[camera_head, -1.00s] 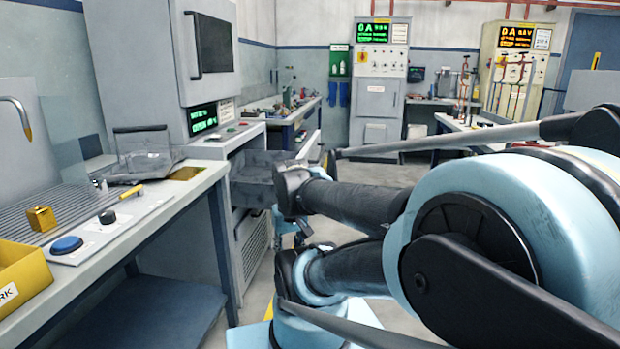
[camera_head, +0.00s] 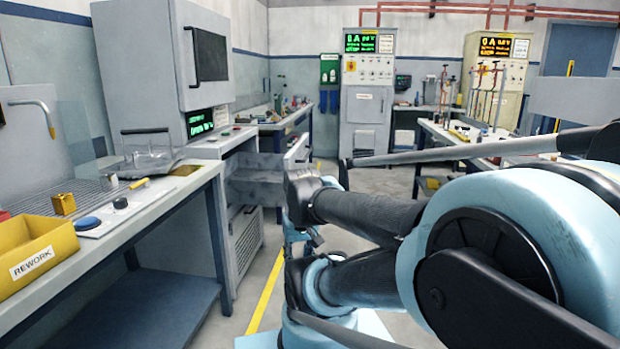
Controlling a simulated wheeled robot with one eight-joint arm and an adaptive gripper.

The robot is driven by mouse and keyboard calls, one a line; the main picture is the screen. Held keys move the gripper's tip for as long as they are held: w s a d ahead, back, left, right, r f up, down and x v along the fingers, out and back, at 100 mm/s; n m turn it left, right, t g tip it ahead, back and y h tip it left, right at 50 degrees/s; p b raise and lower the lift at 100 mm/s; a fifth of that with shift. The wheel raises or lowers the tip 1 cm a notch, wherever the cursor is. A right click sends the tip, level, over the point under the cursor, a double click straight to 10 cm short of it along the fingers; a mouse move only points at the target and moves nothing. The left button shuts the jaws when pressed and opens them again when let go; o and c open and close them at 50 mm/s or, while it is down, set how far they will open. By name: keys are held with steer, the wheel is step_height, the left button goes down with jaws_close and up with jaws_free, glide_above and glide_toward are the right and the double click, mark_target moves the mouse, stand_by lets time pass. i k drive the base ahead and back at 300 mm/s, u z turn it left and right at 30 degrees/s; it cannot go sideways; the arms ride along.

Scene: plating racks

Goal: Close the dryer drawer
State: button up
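The dryer drawer (camera_head: 256,183) is a grey, open-topped box that stands out to the right from the grey dryer cabinet (camera_head: 160,62) at left. It is pulled out, over a vented lower panel. A light panel at its right end, apparently its front, is partly hidden behind my arm. My folded blue and black arm fills the right and lower middle of the view, its nearest joint overlapping the drawer's right end in the picture. I cannot tell whether they touch. My gripper is not recognisable in this view.
A workbench (camera_head: 150,205) runs along the left, with a yellow REWORK bin (camera_head: 38,262) and a clear plastic box (camera_head: 147,158) on it. A yellow line (camera_head: 266,290) marks clear floor between the bench and my arm. Another bench (camera_head: 455,150) stands at the back right.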

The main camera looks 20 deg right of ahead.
mark_target(251, 178)
steer(key=z, duration=0.8)
steer(key=k, duration=1.15)
steer(key=u, duration=0.3)
steer(key=i, duration=1.7)
steer(key=z, duration=0.3)
